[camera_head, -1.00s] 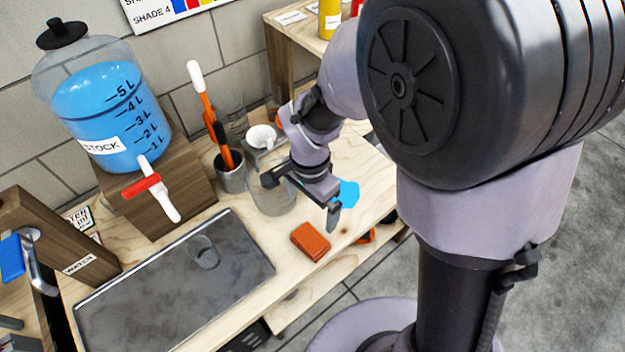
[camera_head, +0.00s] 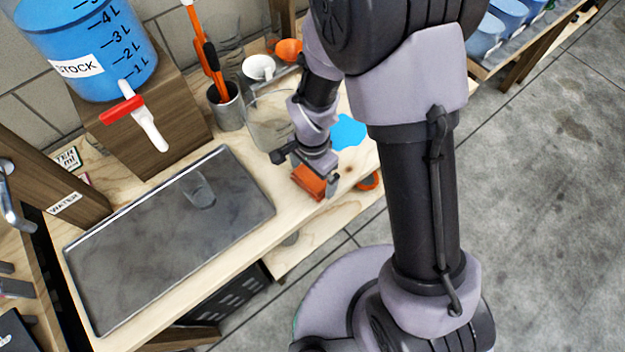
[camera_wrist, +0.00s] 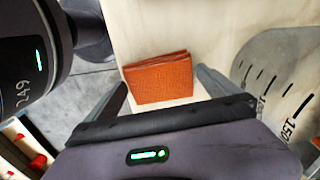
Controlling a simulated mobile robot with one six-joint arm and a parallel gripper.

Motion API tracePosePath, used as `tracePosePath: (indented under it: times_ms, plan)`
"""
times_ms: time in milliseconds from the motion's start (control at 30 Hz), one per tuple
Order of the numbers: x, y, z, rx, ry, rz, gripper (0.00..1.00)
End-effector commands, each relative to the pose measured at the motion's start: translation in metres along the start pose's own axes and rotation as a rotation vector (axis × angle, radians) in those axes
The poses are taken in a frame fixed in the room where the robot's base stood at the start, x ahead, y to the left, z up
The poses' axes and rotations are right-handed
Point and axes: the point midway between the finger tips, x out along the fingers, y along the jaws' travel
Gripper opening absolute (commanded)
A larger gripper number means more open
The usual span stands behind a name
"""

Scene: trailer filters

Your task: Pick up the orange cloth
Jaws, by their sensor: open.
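The orange cloth (camera_head: 307,181) is a small folded pad lying on the wooden bench near its front edge. My gripper (camera_head: 305,172) is above it in the head view and hides part of it. In the wrist view the cloth (camera_wrist: 159,79) lies flat, its folded layers showing at one edge. My gripper (camera_wrist: 162,88) is open there, with one finger on each side of the cloth. Nothing is held. I cannot tell how high the fingertips are above the bench.
A clear measuring jug (camera_head: 268,120) stands close to my gripper, also at the right of the wrist view (camera_wrist: 285,85). A blue patch (camera_head: 348,132) lies behind. A grey tray (camera_head: 120,268) with a small glass (camera_head: 199,190) is left. A stock tank (camera_head: 85,50) stands at the back left.

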Motion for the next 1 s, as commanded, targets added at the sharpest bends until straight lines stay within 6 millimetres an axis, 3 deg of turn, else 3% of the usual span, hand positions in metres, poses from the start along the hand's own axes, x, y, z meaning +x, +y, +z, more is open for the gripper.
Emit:
tracePosePath:
  times_ms: [67, 300, 633, 867, 1000]
  plan:
    - [-0.001, 0.000, 0.000, 0.000, 0.000, 0.000, 0.98]
    - [-0.002, 0.000, 0.000, 0.000, 0.000, 0.000, 0.51]
    - [-0.008, 0.000, 0.000, 0.000, 0.000, 0.000, 0.50]
    - [-0.042, 0.000, 0.000, 0.001, 0.000, -0.001, 0.50]
    - [-0.041, 0.012, 0.027, -0.005, -0.001, 0.003, 0.50]
